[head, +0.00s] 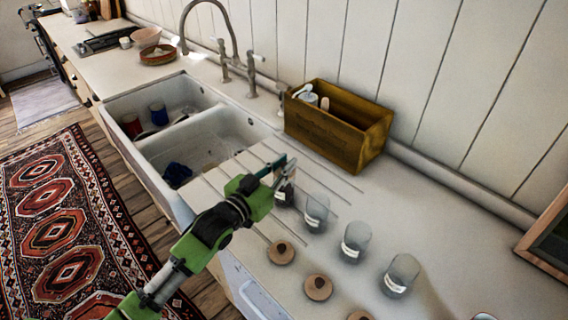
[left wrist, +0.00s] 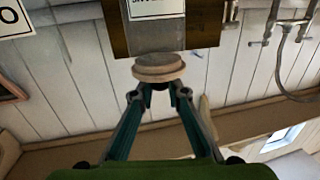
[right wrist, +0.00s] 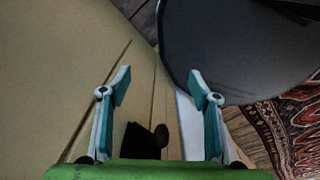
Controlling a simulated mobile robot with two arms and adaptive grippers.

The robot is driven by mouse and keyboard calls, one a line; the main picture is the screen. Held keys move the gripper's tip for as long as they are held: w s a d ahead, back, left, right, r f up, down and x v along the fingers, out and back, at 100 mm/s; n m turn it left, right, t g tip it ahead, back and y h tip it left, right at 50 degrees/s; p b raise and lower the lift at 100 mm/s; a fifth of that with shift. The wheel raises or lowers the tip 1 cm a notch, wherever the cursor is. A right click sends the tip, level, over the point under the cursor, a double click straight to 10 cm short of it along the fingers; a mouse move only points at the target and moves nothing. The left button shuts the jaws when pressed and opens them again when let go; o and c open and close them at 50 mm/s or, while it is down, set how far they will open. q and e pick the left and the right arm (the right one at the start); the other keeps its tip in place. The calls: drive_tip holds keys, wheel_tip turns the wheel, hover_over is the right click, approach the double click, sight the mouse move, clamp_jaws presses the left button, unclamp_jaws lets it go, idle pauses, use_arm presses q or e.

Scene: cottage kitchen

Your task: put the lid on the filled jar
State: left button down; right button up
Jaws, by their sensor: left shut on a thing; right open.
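The filled jar (head: 284,193) stands on the counter near the sink, dark inside and partly hidden by my left gripper (head: 280,170). My left gripper (left wrist: 158,92) is shut on the knob of a round pale wooden lid (left wrist: 158,68). The lid overlaps the jar's edge in that view; I cannot tell whether they touch. In the head view the held lid is mostly hidden. My right gripper (right wrist: 160,95) is open and empty, away from the jars.
Clear labelled jars stand in a row to the right: one (head: 316,212), another (head: 355,242) and another (head: 400,275). Loose lids (head: 281,252) (head: 318,287) lie in front. A wooden crate (head: 335,137) stands behind, against the wall. The sink (head: 200,145) is left.

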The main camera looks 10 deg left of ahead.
use_arm(q)
drive_tip(key=shift+f+b, duration=0.4)
drive_tip(key=shift+f, duration=0.25)
drive_tip(key=c, duration=2.3)
unclamp_jaws()
drive_tip(key=shift+p+v, duration=0.75)
drive_tip(key=shift+v, duration=0.55)
drive_tip(key=p+v, duration=0.3)
drive_tip(key=v, duration=0.5)
drive_tip(key=shift+s+a, duration=0.15)
drive_tip(key=shift+s, duration=0.1)
